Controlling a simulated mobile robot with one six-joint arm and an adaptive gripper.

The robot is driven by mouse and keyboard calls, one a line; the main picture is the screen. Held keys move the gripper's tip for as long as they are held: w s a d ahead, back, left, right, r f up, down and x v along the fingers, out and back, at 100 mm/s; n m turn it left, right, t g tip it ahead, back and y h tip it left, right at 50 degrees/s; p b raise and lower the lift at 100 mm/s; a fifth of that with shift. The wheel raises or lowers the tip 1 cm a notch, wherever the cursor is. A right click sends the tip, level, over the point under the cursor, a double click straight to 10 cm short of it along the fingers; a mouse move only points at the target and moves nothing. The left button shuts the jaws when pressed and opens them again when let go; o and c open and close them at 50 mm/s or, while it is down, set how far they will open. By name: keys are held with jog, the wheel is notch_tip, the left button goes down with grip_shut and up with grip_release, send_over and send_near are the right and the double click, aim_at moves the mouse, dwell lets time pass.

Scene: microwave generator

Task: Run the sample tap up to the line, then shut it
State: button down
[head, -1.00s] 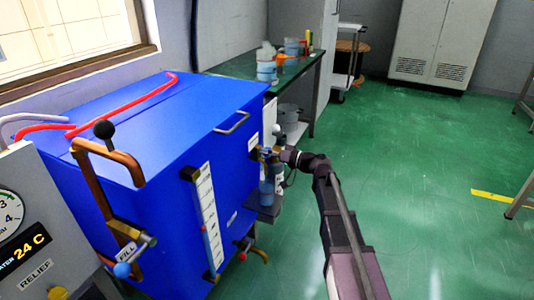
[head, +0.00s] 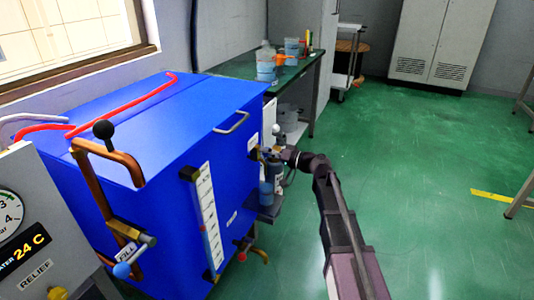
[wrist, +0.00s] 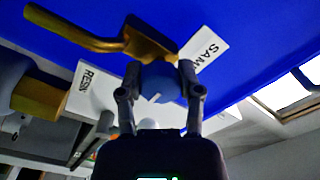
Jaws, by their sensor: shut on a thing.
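In the wrist view, my gripper (wrist: 158,92) has its two fingers closed on either side of a round blue tap knob (wrist: 160,80). A brass tap body (wrist: 150,45) with a long spout joins the knob, beside a white label (wrist: 205,50) reading "SAM…". In the head view, my gripper (head: 283,156) is at the tap on the right side of the blue tank (head: 110,185). A small bluish container (head: 266,188) stands below the tap on a grey shelf (head: 262,213). Its line and liquid level are too small to make out.
A white gauge strip (head: 208,215) runs down the tank front. The FILL tap (head: 130,255) is at front left, and a lower tap (head: 245,245) has a red knob. A green bench (head: 235,68) stands behind.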

jog(key=shift+m, duration=0.4)
jog(key=shift+c, duration=1.3)
grip_release()
jog(key=shift+d, duration=0.1)
jog(key=v, duration=1.1)
jog(key=shift+s+d, duration=0.15)
jog(key=shift+d, duration=0.25)
